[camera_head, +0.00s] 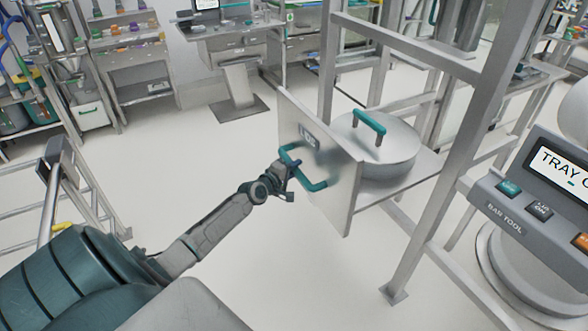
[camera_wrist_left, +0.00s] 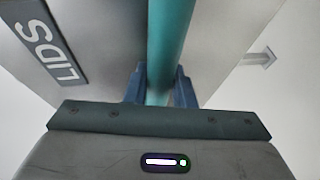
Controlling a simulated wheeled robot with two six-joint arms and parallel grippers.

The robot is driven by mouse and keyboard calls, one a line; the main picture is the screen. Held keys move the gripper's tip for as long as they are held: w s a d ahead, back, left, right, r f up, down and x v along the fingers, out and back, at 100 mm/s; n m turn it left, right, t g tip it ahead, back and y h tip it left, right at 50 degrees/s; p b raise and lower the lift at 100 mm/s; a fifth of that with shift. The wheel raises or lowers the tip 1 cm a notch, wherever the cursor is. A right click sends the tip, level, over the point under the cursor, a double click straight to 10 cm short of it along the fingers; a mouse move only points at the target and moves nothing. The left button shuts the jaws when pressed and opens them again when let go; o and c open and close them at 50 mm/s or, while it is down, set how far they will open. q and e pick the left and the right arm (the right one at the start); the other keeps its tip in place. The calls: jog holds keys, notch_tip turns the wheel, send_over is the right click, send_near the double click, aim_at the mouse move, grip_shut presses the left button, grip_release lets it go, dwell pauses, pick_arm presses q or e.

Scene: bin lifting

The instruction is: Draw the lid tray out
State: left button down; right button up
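The lid tray's front panel (camera_head: 342,196) stands upright, with a teal bar handle (camera_head: 315,185) on its outer face. A LIDS label (camera_wrist_left: 45,45) shows beside the handle in the left wrist view. Behind the panel, a round metal lid (camera_head: 385,152) with its own teal handle (camera_head: 370,122) rests on the tray. My left gripper (camera_head: 294,168) is at the tray handle. In the left wrist view its blue fingers (camera_wrist_left: 160,88) sit close on both sides of the teal bar and look shut on it. My right gripper is not in view.
A metal frame (camera_head: 424,225) with upright posts surrounds the tray. A control panel (camera_head: 530,205) stands at the right. A metal rail (camera_head: 50,190) is at the left. The pale floor (camera_head: 160,160) in front of the tray panel is clear.

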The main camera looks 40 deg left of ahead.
pick_arm(q)
jog(key=c, duration=1.2)
grip_release()
jog(key=shift+c, duration=0.2)
jog(key=shift+s+r+p, duration=0.15)
jog(key=shift+s+p, duration=0.2)
jog(key=shift+s, duration=0.2)
jog(key=s+r+p, duration=0.1)
jog(key=s+p, duration=0.3)
jog(key=s, duration=0.5)
jog(key=shift+s+r, duration=0.25)
jog(key=shift+r, duration=0.05)
